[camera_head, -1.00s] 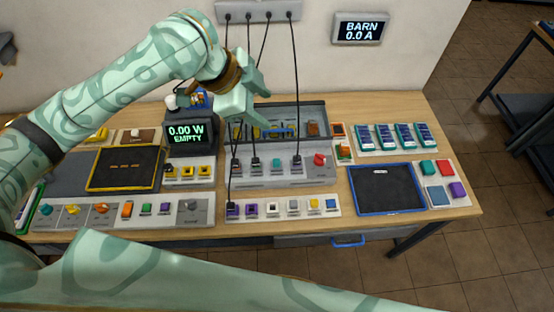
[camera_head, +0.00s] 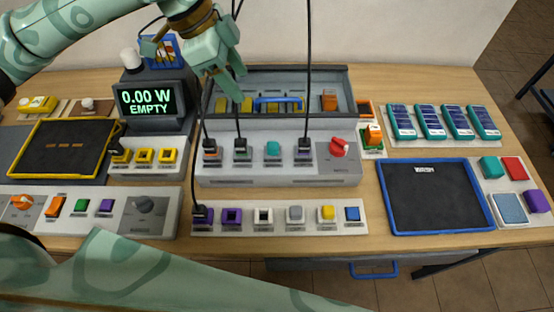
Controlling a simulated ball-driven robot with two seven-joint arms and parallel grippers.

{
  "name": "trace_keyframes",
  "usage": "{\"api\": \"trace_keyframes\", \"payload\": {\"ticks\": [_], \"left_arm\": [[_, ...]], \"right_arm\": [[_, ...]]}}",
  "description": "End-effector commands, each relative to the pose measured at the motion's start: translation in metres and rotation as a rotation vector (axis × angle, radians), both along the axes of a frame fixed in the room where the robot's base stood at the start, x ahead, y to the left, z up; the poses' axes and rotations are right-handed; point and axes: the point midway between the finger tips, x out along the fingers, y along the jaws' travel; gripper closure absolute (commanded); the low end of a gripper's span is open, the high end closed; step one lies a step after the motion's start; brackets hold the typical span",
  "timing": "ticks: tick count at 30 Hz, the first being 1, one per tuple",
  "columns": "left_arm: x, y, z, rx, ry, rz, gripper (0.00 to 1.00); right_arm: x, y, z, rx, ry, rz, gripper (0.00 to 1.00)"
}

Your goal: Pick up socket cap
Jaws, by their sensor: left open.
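A small teal cap-like piece (camera_head: 273,148) sits on the front of the grey socket panel (camera_head: 280,176), between plugs in the same row. I take it for the socket cap. A grey piece (camera_head: 295,213) on the white strip below is also cap-like. My left gripper (camera_head: 234,80) hangs above the back of the panel, up and left of the teal piece and apart from it. It is open, with nothing seen between its fingers. My right gripper is out of view.
Black cables hang from above into plugs (camera_head: 241,146) around the teal piece. A red knob (camera_head: 339,147) is right of it. An open tray (camera_head: 350,90) lies behind. A power display (camera_head: 147,100) stands left; a blue-rimmed black board (camera_head: 435,195) lies right.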

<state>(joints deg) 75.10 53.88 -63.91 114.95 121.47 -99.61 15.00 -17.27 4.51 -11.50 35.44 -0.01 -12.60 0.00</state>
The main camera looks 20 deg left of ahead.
Motion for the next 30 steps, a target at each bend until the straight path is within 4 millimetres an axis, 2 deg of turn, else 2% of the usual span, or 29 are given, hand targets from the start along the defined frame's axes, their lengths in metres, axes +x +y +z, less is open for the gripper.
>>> {"api": "trace_keyframes", "payload": {"ticks": [1,3,10,18,21,30], "left_arm": [[0.002,0.000,-0.029,-0.001,0.010,0.000,0.47],[0.004,0.000,-0.041,0.000,0.015,0.001,0.47],[0.006,-0.006,-0.064,-0.001,0.020,-0.002,0.47],[0.012,-0.030,-0.127,-0.001,0.022,-0.001,0.47],[0.014,-0.036,-0.141,-0.002,0.021,-0.001,0.47],[0.015,-0.043,-0.163,-0.001,0.020,0.000,0.47]], "right_arm": [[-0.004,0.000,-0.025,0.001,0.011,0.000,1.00],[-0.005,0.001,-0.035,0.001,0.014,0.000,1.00],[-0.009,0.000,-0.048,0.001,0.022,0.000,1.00],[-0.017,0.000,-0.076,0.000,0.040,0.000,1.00],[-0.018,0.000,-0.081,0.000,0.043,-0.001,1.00],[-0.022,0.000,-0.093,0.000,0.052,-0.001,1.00]]}}
